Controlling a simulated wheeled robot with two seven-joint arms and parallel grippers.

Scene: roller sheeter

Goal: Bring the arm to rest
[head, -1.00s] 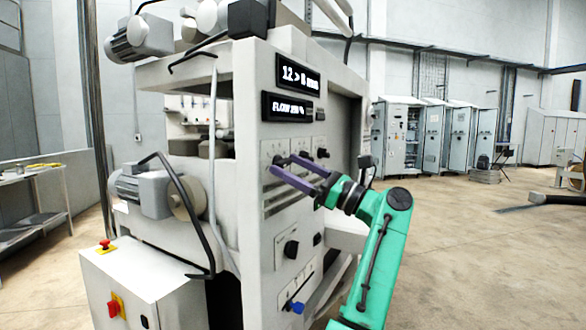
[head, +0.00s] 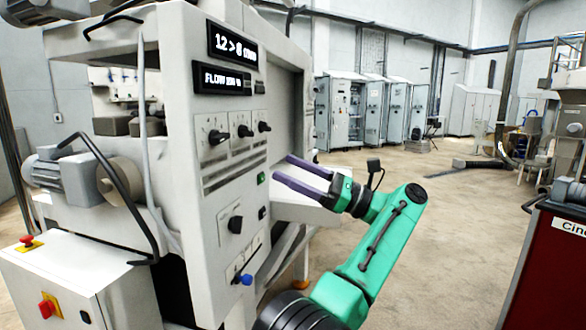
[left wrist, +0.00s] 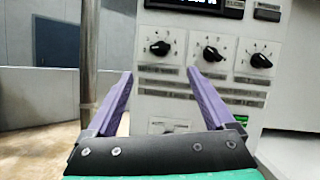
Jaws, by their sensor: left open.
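My left gripper (head: 300,175) has two purple fingers, held apart with nothing between them. My green arm reaches up from the bottom of the head view. The fingers point at the front panel of the grey roller sheeter (head: 185,160), and in the head view they lie just right of the black knobs (head: 243,131). In the left wrist view the open fingers (left wrist: 163,95) frame the panel, with several black knobs (left wrist: 210,54) beyond them. Whether the fingers touch the panel cannot be told. My right gripper is not in view.
A white control box (head: 85,280) with red switches stands at lower left. A dark red cabinet (head: 550,270) stands at the right edge. Grey cabinets (head: 372,105) line the back wall. The floor (head: 450,215) between is mostly clear.

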